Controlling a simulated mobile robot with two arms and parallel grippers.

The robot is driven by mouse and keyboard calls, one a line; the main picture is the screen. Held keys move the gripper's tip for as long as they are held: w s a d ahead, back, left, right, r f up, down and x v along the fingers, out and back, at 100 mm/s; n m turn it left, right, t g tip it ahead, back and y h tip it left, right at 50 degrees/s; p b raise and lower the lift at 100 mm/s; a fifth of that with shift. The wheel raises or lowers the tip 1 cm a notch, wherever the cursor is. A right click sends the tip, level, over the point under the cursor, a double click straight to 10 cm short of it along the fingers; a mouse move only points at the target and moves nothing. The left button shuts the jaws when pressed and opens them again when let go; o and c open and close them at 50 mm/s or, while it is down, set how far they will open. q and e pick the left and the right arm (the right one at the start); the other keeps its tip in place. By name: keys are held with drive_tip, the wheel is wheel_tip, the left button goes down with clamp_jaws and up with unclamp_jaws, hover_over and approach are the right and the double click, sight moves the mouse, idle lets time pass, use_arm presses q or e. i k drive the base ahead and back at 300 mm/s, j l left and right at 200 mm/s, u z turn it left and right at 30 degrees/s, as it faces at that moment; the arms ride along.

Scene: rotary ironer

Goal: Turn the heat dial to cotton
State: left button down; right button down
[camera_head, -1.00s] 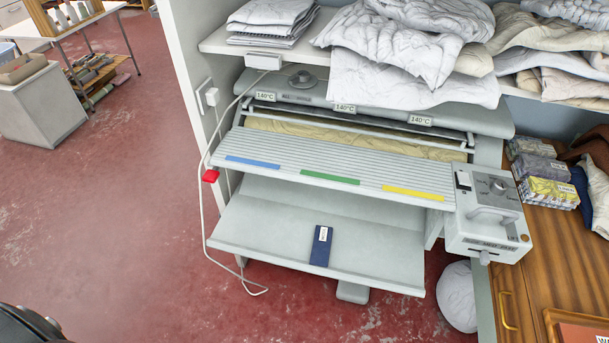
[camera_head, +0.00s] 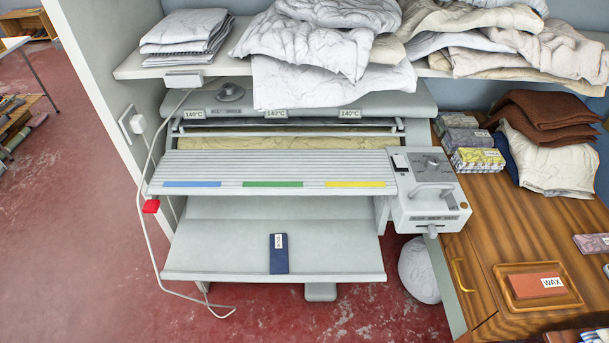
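The rotary ironer (camera_head: 250,262) stands against the wall, with a grey control box (camera_head: 405,212) at its right end. A small round dial (camera_head: 433,163) sits on the box's top panel, behind a looped grey handle (camera_head: 433,189). The markings around this dial are too small to read, so I cannot tell its setting. Neither of my grippers is in view.
A wooden counter (camera_head: 465,220) on the right holds small packets (camera_head: 478,160), folded cloth (camera_head: 545,160) and a WAX block (camera_head: 537,285). A white cable (camera_head: 148,240) hangs at the left.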

sight(433, 162)
drive_tip(key=z, duration=1)
drive_tip(key=i+l+z, duration=0.65)
drive_tip(key=i+l, duration=0.15)
